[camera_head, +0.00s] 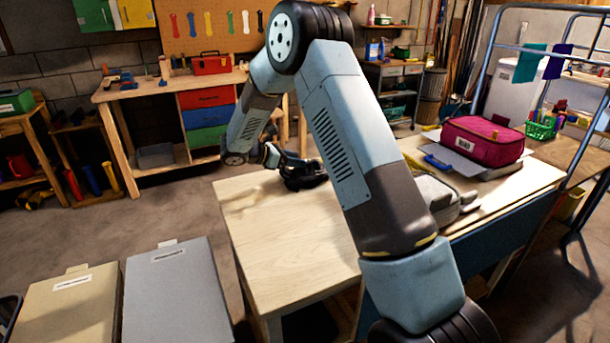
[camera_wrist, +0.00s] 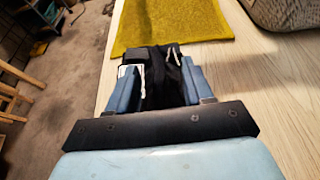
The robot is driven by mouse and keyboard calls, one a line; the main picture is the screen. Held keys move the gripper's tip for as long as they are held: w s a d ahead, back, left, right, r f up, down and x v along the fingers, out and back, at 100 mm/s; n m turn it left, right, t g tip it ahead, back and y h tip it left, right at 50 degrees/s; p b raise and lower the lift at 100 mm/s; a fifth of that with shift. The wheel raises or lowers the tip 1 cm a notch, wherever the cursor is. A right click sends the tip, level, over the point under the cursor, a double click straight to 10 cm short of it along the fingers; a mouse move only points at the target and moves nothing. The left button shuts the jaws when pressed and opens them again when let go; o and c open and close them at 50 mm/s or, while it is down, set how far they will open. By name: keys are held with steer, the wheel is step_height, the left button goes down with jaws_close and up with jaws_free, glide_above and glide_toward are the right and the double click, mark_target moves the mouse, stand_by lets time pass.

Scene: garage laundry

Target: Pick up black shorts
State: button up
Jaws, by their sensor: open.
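The black shorts (camera_wrist: 166,84) show as dark fabric between the fingers of my gripper (camera_wrist: 157,76) in the wrist view. A pale cord or trim shows on the fabric. The fingers are apart, one on each side of the dark fabric; I cannot tell whether they touch it. In the head view, a bunched black cloth (camera_head: 306,178) lies at the far edge of the pale wooden table (camera_head: 275,240), beside my gripper (camera_head: 272,156). My gripper's body hides the near part of the cloth in the wrist view.
A mustard-yellow cloth (camera_wrist: 175,25) lies just beyond the shorts. A grey item (camera_head: 430,188) and a magenta case (camera_head: 482,141) are on the table to the right. Two lidded boxes (camera_head: 175,290) (camera_head: 70,305) stand at left. The table's near left part is clear.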

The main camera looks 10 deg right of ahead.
mark_target(305, 170)
steer(key=shift+w+a+f+x, duration=0.1)
steer(key=shift+f+x, duration=0.05)
steer(key=shift+x, duration=0.8)
steer(key=shift+w+a+f+x, duration=0.1)
steer(key=shift+w+x, duration=0.05)
steer(key=shift+x, duration=0.8)
steer(key=shift+w+a+f+x, duration=0.1)
steer(key=shift+f+x, duration=0.05)
steer(key=shift+x, duration=0.8)
steer(key=shift+c, duration=0.4)
jaws_close()
